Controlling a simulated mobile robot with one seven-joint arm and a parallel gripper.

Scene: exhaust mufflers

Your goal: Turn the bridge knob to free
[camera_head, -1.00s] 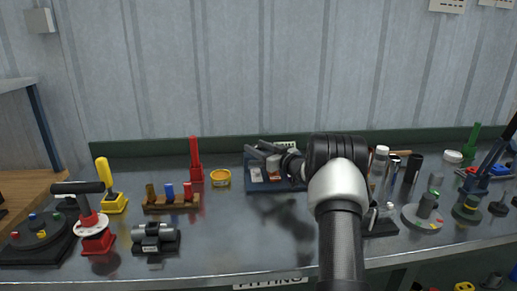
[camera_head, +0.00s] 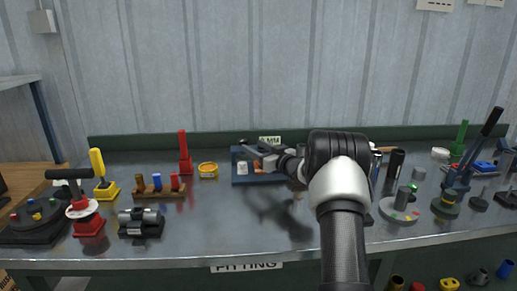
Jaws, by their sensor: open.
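I cannot tell for certain which thing is the bridge knob. A round grey plate (camera_head: 398,214) with an upright grey post and small coloured marks lies right of my arm. My gripper (camera_head: 258,148) is open at the back middle of the bench, in front of or above a blue tray (camera_head: 262,180). Its fingers are small and partly hidden by my arm, and I see nothing held. Any marking for "free" is too small to read.
Dark and light cylinders (camera_head: 394,165) stand close to my arm's right. The bench front centre (camera_head: 240,235) is clear.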

